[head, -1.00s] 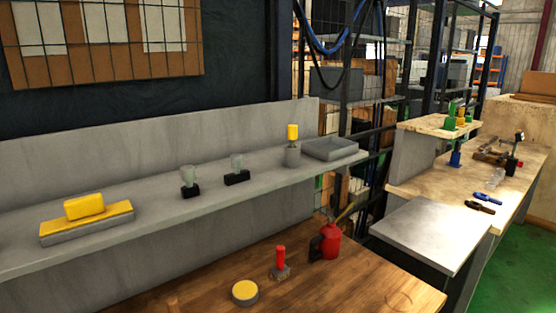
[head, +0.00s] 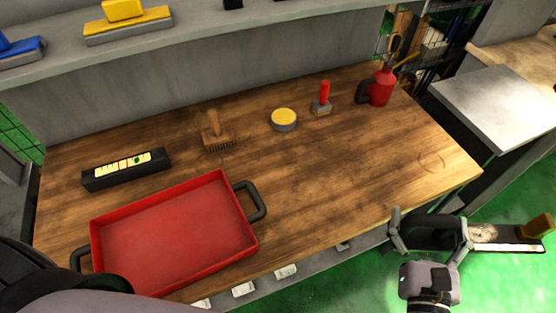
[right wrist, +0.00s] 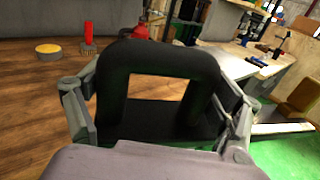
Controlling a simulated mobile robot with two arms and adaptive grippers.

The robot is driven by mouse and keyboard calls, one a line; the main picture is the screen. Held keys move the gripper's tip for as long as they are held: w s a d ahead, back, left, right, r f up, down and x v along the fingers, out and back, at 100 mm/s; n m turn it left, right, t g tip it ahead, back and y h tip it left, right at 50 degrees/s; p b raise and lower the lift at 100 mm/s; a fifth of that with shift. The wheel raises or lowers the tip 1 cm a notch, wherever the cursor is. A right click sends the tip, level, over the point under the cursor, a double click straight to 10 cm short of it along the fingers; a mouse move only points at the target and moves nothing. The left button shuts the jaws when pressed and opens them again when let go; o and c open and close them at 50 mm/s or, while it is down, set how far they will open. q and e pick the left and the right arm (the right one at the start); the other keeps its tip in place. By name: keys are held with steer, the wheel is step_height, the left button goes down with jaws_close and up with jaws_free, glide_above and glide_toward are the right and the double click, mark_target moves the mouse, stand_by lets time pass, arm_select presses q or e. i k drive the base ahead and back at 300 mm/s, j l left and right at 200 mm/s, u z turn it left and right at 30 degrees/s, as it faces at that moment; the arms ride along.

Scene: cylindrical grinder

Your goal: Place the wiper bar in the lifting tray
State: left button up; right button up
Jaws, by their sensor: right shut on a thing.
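My right gripper (head: 431,235) is at the lower right, beyond the table's front edge, shut on a black loop-shaped piece (head: 434,227), which I take to be the wiper bar. In the right wrist view, its black frame (right wrist: 207,85) with a rectangular opening stands between the fingers of my right gripper (right wrist: 160,110). The red tray (head: 180,232) with black handles, which I take to be the lifting tray, lies empty on the wooden table, well left of this gripper. My left gripper is not seen.
The wooden table (head: 330,185) holds a black bar-shaped block (head: 127,169), a brush (head: 215,132), a yellow-topped round tin (head: 284,119), a red-handled brush (head: 322,100) and a red oil can (head: 381,88). A pale strip (head: 510,244) with a brown block shows right of my gripper; whether it is attached is unclear.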

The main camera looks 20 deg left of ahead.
mark_target(168, 221)
steer(key=i+l+u, duration=0.15)
steer(key=l+u, duration=0.2)
steer(key=l, duration=0.2)
steer(key=l+u, duration=0.35)
steer(key=l, duration=0.2)
steer(key=u, duration=1.1)
steer(key=i+l, duration=0.05)
steer(key=l, duration=0.05)
